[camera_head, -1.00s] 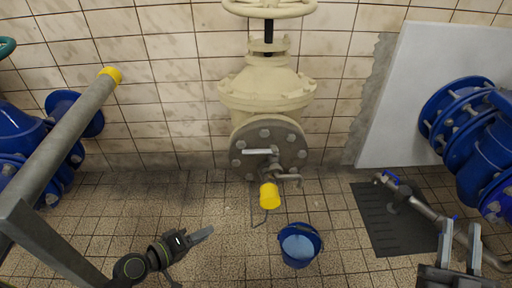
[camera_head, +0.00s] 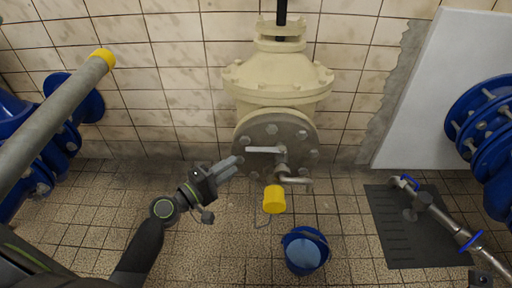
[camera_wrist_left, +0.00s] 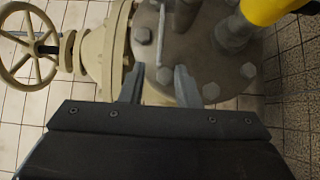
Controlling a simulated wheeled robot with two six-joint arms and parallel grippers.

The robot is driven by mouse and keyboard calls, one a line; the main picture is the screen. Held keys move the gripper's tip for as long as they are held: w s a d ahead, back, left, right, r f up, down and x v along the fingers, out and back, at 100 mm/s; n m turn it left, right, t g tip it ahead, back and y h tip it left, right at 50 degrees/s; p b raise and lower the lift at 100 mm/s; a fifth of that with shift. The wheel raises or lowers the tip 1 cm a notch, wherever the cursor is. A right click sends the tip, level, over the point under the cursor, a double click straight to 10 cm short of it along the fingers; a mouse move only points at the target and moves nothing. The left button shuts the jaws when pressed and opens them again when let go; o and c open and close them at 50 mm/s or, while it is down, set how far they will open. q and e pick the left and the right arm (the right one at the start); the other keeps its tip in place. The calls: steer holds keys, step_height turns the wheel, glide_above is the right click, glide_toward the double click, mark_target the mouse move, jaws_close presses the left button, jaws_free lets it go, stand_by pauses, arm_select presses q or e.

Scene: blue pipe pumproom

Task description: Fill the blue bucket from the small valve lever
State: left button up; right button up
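The small valve lever (camera_head: 265,150) is a pale bar on the grey round flange (camera_head: 248,132) of the cream valve. A bent metal spout (camera_head: 297,181) sits below it. The lever also shows in the left wrist view (camera_wrist_left: 161,35), beyond the fingers. The blue bucket (camera_head: 305,254) stands upright on the floor below and slightly in front of the spout; its inside looks light blue. My left gripper (camera_head: 232,167) is just left of the lever, apart from it. In the left wrist view (camera_wrist_left: 160,86) its fingers are spread and empty.
A grey pipe with a yellow end (camera_head: 62,105) crosses the left. Blue flanged pipes (camera_head: 480,115) and a metal pipe over a dark floor grate (camera_head: 385,230) are at right. Floor around the bucket is clear.

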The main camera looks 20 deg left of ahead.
mark_target(253, 152)
arm_select(q)
steer(key=x, duration=1)
steer(key=shift+w+d, duration=0.1)
steer(key=shift+w, duration=0.05)
jaws_close()
